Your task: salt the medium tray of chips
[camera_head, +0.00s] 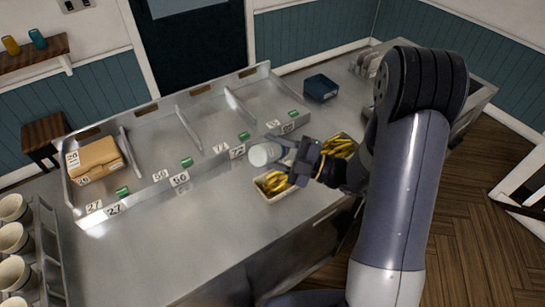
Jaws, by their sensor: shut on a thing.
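My gripper (288,151) is shut on a pale cylindrical shaker (264,154). The shaker lies on its side or tilted, above the counter and close to the near-left tray of chips (267,196). That tray is pale and holds yellow chips. A second lot of chips (338,147) shows in another tray just behind and right of my gripper, partly hidden by it. I cannot tell from this view which tray is the medium one, or whether any salt is falling.
A metal rack (110,214) with several numbered bays runs along the back of the counter. A brown box (94,159) sits in its left bay. A dark blue container (320,88) stands behind right. Several cups (14,239) stand at left. The front-left counter (170,255) is clear.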

